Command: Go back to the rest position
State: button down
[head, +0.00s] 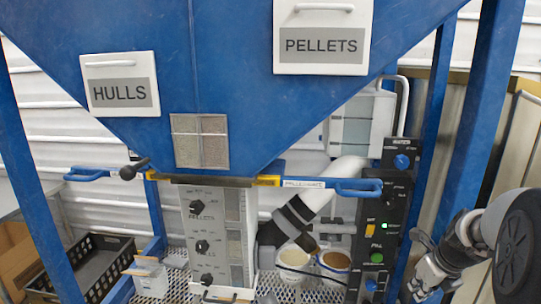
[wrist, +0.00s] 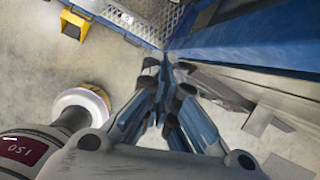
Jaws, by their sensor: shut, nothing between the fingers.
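My gripper (head: 428,278) hangs at the lower right of the head view, on my folded grey arm. It is to the right of the hopper and apart from its blue frame. In the wrist view my gripper (wrist: 166,68) points down toward the floor, its blue-grey fingers drawn together at the tips. It holds nothing. The blue hopper (head: 240,75) fills the upper part of the head view, with HULLS (head: 121,84) and PELLETS (head: 324,38) doors, both closed.
A blue post (head: 485,110) stands near my arm. A control panel (head: 377,235) and blue handles (head: 358,187) lie left of it. Two filled containers (head: 294,258) stand below the chute. The wrist view shows bare floor (wrist: 35,80) and a yellow block (wrist: 74,24).

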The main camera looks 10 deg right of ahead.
jog(key=s+a+r+n, duration=0.2)
jog(key=a+r+n, duration=0.2)
jog(key=a+n, duration=0.45)
jog(key=s+a+r+n, duration=0.3)
jog(key=a+r+n, duration=0.1)
jog(key=a+n, duration=0.4)
jog(key=s+a+n, duration=1.2)
jog(key=s+n, duration=0.4)
jog(key=n, duration=0.2)
jog(key=shift+a+r+n+y, duration=0.15)
jog(key=shift+r+n+y, duration=0.15)
jog(key=shift+n, duration=0.05)
jog(key=shift+s, duration=0.1)
